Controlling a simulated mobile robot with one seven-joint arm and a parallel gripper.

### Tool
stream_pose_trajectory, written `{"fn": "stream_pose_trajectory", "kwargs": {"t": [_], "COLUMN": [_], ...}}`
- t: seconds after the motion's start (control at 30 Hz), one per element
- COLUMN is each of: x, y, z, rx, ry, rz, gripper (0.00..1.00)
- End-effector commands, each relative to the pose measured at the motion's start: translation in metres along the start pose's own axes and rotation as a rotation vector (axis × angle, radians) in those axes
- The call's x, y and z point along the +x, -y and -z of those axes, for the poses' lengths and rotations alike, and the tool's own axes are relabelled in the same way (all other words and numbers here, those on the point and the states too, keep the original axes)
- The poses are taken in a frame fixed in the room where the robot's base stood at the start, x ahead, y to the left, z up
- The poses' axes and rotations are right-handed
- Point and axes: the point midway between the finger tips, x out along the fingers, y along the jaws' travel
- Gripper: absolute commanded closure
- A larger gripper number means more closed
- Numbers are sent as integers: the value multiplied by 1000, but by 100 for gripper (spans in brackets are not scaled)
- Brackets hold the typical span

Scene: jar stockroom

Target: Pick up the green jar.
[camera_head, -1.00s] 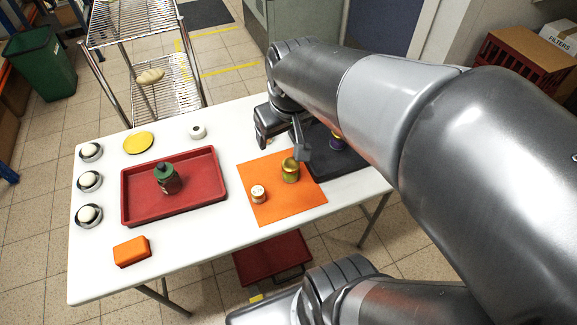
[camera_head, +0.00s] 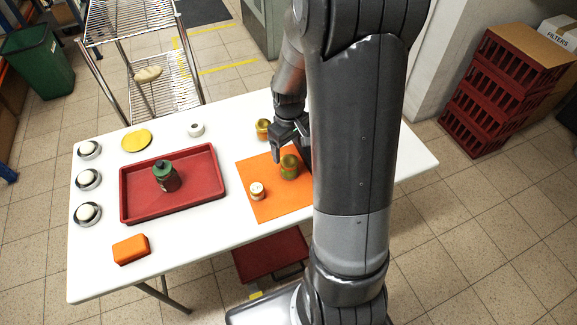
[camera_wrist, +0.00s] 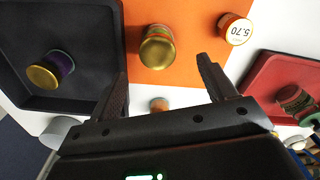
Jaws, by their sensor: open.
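A green glass jar with a gold lid (camera_head: 289,168) stands on the orange mat (camera_head: 262,206). In the wrist view the same jar (camera_wrist: 157,48) is just beyond the gap between the fingers. My gripper (camera_head: 289,150) is open and empty, on the far side of this jar and apart from it. Both fingers of the gripper (camera_wrist: 162,68) show in the wrist view. Another jar, with a green lid and a dark body partly red (camera_head: 165,177), stands in the red tray (camera_head: 136,210).
A small white-lidded jar (camera_head: 257,191) stands on the mat, left of the green jar. A gold-lidded orange jar (camera_head: 262,128) stands behind the mat. A black tray (camera_wrist: 92,22) holds a purple jar (camera_wrist: 52,69). An orange block (camera_head: 131,249) lies at front left.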

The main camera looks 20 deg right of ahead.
Motion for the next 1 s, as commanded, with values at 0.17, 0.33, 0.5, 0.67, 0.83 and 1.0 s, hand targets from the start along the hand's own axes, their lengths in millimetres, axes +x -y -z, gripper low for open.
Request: {"fn": "stream_pose_trajectory", "kwargs": {"t": [0.17, 0.33, 0.5, 0.67, 0.83, 1.0], "x": [28, 46, 54, 73, 93, 102], "y": [1, 0, 0, -3, -5, -5], "z": [-1, -1, 0, 1, 3, 3], "rx": [0, 0, 0, 0, 0, 0], "ry": [5, 3, 2, 5, 2, -1], "rz": [3, 2, 1, 2, 1, -1], "gripper": [24, 24, 24, 24, 24, 24]}}
